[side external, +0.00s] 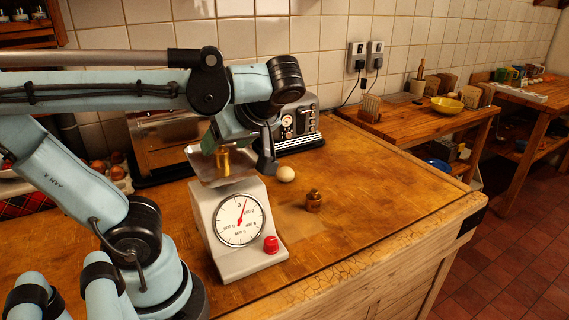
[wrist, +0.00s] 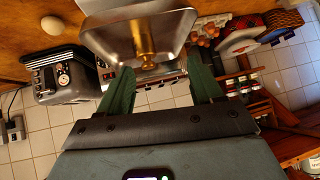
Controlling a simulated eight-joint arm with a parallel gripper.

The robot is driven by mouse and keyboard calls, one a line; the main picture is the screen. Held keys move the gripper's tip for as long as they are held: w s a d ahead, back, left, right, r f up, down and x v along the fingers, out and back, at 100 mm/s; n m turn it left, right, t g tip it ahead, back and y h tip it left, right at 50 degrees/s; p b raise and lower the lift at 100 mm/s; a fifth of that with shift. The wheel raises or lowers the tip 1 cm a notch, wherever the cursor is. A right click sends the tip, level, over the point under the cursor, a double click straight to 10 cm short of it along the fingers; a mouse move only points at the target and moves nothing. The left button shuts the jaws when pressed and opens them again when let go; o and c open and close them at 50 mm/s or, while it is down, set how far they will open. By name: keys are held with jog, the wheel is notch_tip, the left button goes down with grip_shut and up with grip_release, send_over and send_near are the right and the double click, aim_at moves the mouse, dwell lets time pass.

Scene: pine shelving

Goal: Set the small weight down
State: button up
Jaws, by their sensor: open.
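The small brass weight (side external: 223,162) is upright at the metal pan (side external: 198,172) of the white kitchen scale (side external: 209,226). It appears to stand on the pan. In the wrist view the weight (wrist: 145,42) shows against the pan (wrist: 105,35). My gripper (side external: 238,150) is open at the pan. In the wrist view its green fingers (wrist: 163,72) are spread wide, one to each side of the weight, with clear gaps. The dial needle points a little right of the top.
An egg (side external: 286,173) lies behind the larger weight. The counter (side external: 390,190) is clear to the right. A lower bench holds a yellow bowl (side external: 447,105).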

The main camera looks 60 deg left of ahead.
jog(key=a+h, duration=0.1)
jog(key=n+g+h, duration=0.1)
jog(key=h, duration=0.1)
jog(key=shift+s+a+r, duration=0.15)
jog(key=shift+a+r, duration=0.2)
jog(key=shift+a, duration=0.05)
jog(key=a+r+n+t+h, duration=0.1)
jog(key=a+r+n+h, duration=0.2)
jog(key=n+h, duration=0.15)
jog(key=n+t+h, duration=0.2)
jog(key=t+h, duration=0.1)
jog(key=t, duration=0.1)
send_near(222, 154)
jog(key=f, duration=0.1)
jog(key=w+a+f, duration=0.1)
jog(key=shift+w+a+f, duration=0.1)
jog(key=shift+w+f, duration=0.05)
jog(key=shift+f, duration=0.25)
jog(key=shift+w+d+f, duration=0.1)
jog(key=shift+d+f, duration=0.1)
jog(key=shift+f, duration=0.7)
jog(key=shift+s+d+f, duration=0.1)
jog(key=shift+d+f, duration=0.05)
jog(key=shift+f, duration=0.8)
jog(key=shift+w+d+f, duration=0.1)
jog(key=shift+d+f, duration=0.1)
jog(key=shift+f, duration=0.7)
jog(key=shift+c, duration=0.4)
grip_shut()
